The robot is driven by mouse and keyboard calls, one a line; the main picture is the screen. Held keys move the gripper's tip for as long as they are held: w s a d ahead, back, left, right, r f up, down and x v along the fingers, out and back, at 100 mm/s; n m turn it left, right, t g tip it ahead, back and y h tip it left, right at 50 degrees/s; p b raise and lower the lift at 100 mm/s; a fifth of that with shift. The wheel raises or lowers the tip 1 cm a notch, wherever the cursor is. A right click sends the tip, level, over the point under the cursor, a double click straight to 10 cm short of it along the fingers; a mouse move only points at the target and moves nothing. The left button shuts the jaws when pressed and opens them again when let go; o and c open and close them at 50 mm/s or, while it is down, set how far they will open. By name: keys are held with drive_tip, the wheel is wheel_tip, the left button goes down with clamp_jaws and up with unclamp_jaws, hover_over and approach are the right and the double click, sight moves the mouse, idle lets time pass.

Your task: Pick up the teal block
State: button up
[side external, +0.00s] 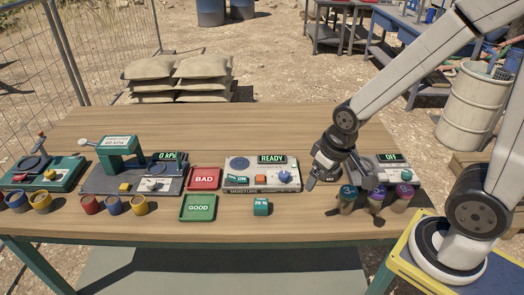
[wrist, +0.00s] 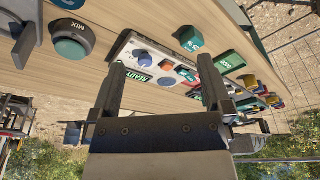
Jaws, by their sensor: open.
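The teal block (side external: 261,207), with a white label on its front, sits on the wooden table in front of the moisture device. It also shows in the wrist view (wrist: 190,39), near the top, beyond my fingertips. My gripper (side external: 320,182) is open and tilted above the table, to the right of the block and apart from it. In the wrist view, the two fingers of my gripper (wrist: 160,68) are spread with nothing held between them.
The moisture device (side external: 262,174) reads READY. A green GOOD tray (side external: 198,220) lies left of the block, with a red BAD tray (side external: 191,179) behind it. Several cups, including a purple-banded one (side external: 374,202), stand at right. The table's front edge is close to the block.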

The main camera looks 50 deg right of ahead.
drive_tip(key=shift+w, duration=0.1)
drive_tip(key=n+y, duration=0.3)
drive_tip(key=n, duration=0.5)
hover_over(262, 202)
drive_tip(key=s+d, duration=0.2)
wheel_tip(262, 202, down, 8)
drive_tip(key=shift+t, duration=0.4)
drive_tip(key=shift+s+a+f, duration=0.1)
drive_tip(key=shift+x, duration=1.3)
drive_tip(key=shift+f, duration=0.1)
